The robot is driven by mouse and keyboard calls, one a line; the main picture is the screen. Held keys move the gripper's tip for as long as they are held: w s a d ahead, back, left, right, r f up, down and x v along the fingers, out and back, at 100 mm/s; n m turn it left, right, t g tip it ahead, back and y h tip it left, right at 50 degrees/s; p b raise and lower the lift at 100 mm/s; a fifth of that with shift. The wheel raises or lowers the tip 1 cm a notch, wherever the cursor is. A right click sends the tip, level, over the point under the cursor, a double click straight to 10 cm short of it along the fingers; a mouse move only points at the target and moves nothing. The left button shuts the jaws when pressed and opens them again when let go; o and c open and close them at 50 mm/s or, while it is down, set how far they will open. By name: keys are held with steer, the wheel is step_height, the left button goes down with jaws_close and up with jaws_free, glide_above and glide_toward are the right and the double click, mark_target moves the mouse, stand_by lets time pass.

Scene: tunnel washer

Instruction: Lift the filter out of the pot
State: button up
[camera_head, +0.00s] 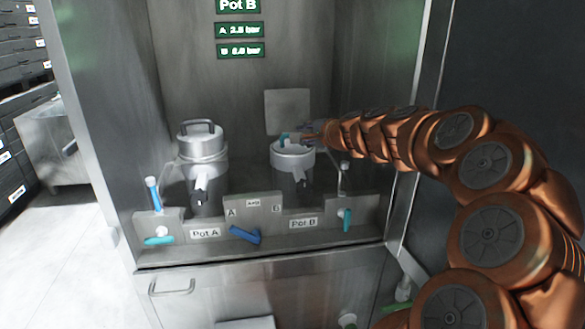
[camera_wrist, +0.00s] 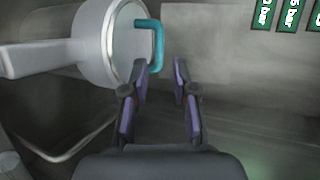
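Pot B (camera_head: 293,160) stands at the right of the steel recess, with no domed lid on it. A small teal handle (camera_head: 285,138) shows at its top, and I take it for the filter's handle. In the wrist view the teal handle (camera_wrist: 157,48) sticks out from the round pot end (camera_wrist: 128,45). My gripper (camera_head: 303,134) is at the top of pot B; in the wrist view its two fingers (camera_wrist: 161,66) are apart with nothing between them. The handle lies just past the left fingertip. The filter's body is hidden inside the pot.
Pot A (camera_head: 203,152) stands to the left with its handled lid on. A panel in front has a blue lever (camera_head: 245,235) and teal valve handles (camera_head: 347,220). A square grey plate (camera_head: 287,111) is behind pot B. Side walls close in the recess.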

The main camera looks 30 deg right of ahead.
steer(key=shift+p+x, duration=1.2)
steer(key=shift+x, duration=2.65)
steer(key=shift+d+f, duration=0.1)
steer(key=shift+d, duration=0.05)
jaws_close()
